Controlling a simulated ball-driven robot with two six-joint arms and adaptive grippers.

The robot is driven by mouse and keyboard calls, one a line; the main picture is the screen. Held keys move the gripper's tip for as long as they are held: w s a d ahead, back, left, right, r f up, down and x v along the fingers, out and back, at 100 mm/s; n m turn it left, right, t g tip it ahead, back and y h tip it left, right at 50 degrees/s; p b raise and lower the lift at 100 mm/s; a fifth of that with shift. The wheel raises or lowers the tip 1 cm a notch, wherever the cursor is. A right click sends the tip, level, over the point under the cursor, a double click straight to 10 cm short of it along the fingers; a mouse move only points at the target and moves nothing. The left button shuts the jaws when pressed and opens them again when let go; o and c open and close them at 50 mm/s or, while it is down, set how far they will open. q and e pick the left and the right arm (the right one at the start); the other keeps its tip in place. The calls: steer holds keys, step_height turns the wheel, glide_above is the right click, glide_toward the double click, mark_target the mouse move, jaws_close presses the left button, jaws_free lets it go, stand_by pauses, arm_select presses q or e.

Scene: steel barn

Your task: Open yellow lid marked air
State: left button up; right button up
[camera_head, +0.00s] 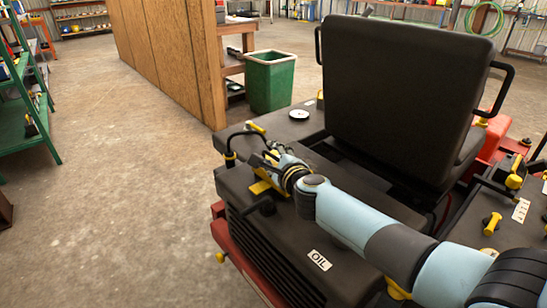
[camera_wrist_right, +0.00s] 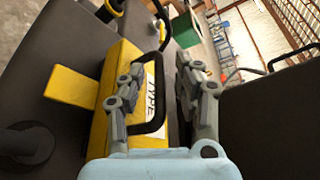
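A yellow lid (camera_wrist_right: 122,75) with a black bar handle (camera_wrist_right: 155,118) fills the middle of the right wrist view. Its white label (camera_wrist_right: 152,95) is partly hidden and seems to read "TYPE"; I cannot read "AIR". A yellow flap (camera_wrist_right: 72,86) juts out at its left. In the head view, yellow shows under my right gripper (camera_head: 262,165), mostly hidden by it. In the wrist view my right gripper (camera_wrist_right: 163,82) is open, with its fingers apart on either side of the handle. I cannot tell whether they touch it. My left gripper is not in view.
The dark machine cover (camera_head: 315,225) carries an "OIL" label (camera_head: 319,260). A black seat (camera_head: 400,85) stands behind my right arm. A green bin (camera_head: 270,82) stands beyond.

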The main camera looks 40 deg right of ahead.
jaws_close()
stand_by(0.3)
